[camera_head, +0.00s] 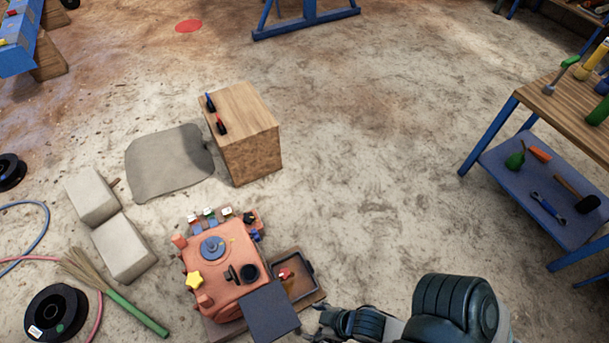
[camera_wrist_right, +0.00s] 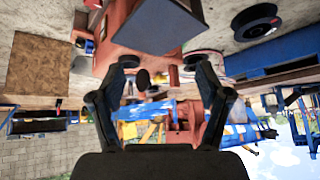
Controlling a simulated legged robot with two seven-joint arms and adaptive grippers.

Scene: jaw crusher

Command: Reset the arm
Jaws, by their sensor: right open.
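The orange jaw crusher (camera_head: 205,258) stands on the floor at the lower middle of the head view. It has a blue round part on top, a yellow star knob (camera_head: 194,281) and a row of small switches. A dark flat plate (camera_head: 270,312) sits at its near right side, and a shallow tray (camera_head: 311,285) with a small red piece lies beside it. My right gripper (camera_head: 322,327) is low in the head view, right of the plate and apart from it. In the wrist view my right gripper (camera_wrist_right: 160,66) is open and empty, with the plate (camera_wrist_right: 156,22) beyond its fingertips. My left gripper is not in view.
A wooden block (camera_head: 252,155) with two small handles stands behind the crusher. Pale blocks (camera_head: 122,247), a broom (camera_head: 135,312) and a black spool (camera_head: 55,313) lie left. A tool bench (camera_head: 565,115) stands right. The floor in the middle is clear.

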